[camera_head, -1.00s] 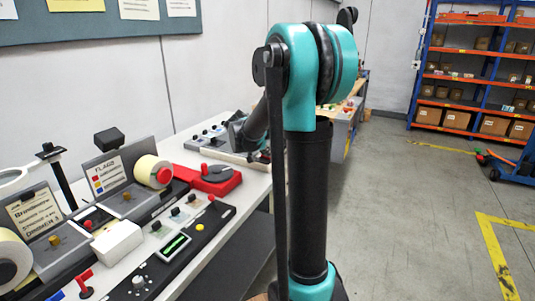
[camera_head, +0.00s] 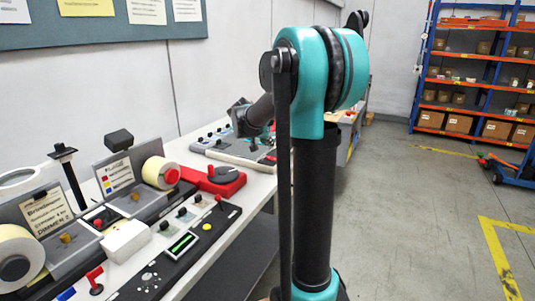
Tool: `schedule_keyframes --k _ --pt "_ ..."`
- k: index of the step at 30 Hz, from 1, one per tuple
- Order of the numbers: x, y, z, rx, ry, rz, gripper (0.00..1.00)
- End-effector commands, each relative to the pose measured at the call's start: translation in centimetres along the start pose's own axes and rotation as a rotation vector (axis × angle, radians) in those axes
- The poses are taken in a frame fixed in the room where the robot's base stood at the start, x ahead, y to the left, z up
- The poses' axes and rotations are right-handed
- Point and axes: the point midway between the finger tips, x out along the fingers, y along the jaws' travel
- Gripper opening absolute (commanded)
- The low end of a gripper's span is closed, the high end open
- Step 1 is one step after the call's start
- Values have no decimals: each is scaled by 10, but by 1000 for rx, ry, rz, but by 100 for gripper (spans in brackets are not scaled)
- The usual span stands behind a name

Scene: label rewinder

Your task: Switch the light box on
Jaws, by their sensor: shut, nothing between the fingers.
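My gripper (camera_head: 250,137) is at the far end of my arm, small and dark, over the back part of the bench. It looks shut and empty, but its fingers are too small and dark to make out clearly. A flat pale-edged panel (camera_head: 236,158) lies on the bench below it; it may be the light box, but I cannot tell for sure. I cannot make out its switch or whether it is lit. Small dark things lie around the panel, partly hidden by my arm.
A red base with a dark disc (camera_head: 215,179) stands nearer on the bench. A black control strip with a green display (camera_head: 183,245), label rolls (camera_head: 157,172) and a white box (camera_head: 126,240) fill the near bench.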

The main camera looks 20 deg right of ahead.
Motion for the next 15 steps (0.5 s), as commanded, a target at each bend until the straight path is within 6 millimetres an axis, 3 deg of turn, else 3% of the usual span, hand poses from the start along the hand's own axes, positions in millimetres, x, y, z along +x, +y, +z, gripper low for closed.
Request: schedule_keyframes --k 6,15 --pt "-50 6 4 -4 -1 -5 0" --pt "-88 11 4 -3 0 -3 0"
